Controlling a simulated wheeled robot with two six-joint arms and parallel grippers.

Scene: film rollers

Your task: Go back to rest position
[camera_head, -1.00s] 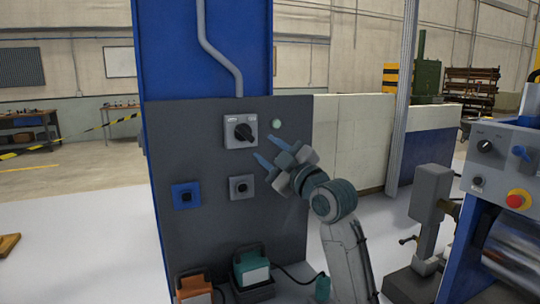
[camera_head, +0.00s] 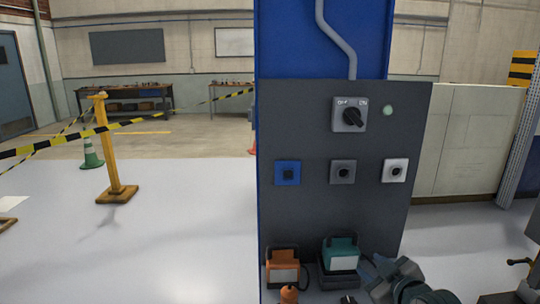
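My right gripper (camera_head: 372,271) is low in the head view, at the bottom edge right of centre, in front of the lower part of a dark grey panel (camera_head: 312,215). Its bluish fingers look apart, with nothing seen between them. It partly overlaps the area beside a teal box-shaped device (camera_head: 341,256); I cannot tell whether they touch. Most of my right arm is cut off by the bottom edge. My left gripper is not in view.
The panel carries a rotary switch (camera_head: 349,115), a blue socket (camera_head: 287,173), a grey socket (camera_head: 343,172) and a white socket (camera_head: 395,171). An orange device (camera_head: 283,267) stands at its foot. A yellow post (camera_head: 110,150) with striped tape stands left. The white floor between is clear.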

